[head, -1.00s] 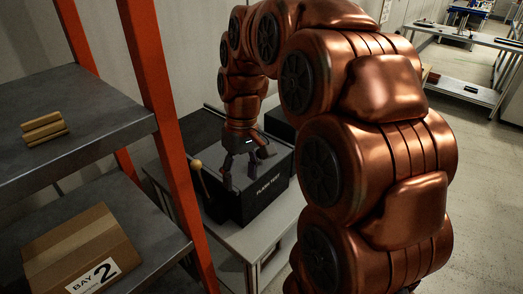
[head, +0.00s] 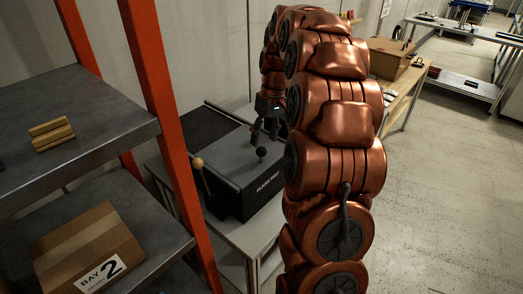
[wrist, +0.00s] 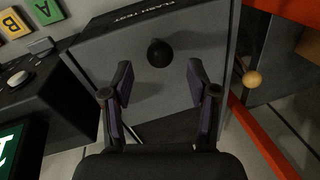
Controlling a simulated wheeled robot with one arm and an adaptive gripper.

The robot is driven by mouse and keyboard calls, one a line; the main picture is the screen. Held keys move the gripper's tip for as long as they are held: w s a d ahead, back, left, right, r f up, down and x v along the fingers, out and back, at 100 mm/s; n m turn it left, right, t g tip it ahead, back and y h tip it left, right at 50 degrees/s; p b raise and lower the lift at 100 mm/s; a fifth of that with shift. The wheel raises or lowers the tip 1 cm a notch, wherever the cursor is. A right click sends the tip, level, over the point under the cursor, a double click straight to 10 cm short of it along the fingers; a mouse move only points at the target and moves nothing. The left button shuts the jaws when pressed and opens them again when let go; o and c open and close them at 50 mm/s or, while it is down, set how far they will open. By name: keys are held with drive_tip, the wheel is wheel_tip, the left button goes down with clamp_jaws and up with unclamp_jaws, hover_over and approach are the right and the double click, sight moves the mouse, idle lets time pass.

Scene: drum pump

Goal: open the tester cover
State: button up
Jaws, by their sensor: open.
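The tester (head: 255,197) is a dark box with FLASH TEST lettering on its front, standing on a light table. Its grey cover (head: 232,157) lies flat and looks closed. A black ball knob (head: 262,152) stands up from the cover. My gripper (head: 267,132) is above and behind the knob in the head view, partly hidden by my arm. In the wrist view my gripper (wrist: 160,75) is open and empty, and the knob (wrist: 160,53) appears between and just beyond the fingertips. I cannot tell how high the fingers are above the cover (wrist: 130,88).
A lever with a wooden ball (head: 198,163) stands beside the tester. An orange-framed shelf (head: 165,130) rises at the left, holding a cardboard box (head: 85,250). Coloured letter tiles (wrist: 45,11) and a green lit panel (wrist: 15,150) show in the wrist view. Floor at right is clear.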

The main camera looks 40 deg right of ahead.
sight(261, 152)
drive_tip(key=shift+a+f+p, duration=0.2)
drive_tip(key=shift+f+p, duration=0.1)
drive_tip(key=shift+f, duration=0.6)
drive_tip(key=shift+a+f+p, duration=0.15)
drive_tip(key=shift+f+p, duration=0.1)
drive_tip(key=shift+f, duration=0.7)
drive_tip(key=shift+a+f+p, duration=0.2)
drive_tip(key=shift+f+p, duration=0.1)
drive_tip(key=shift+f, duration=0.6)
drive_tip(key=shift+c, duration=0.2)
clamp_jaws()
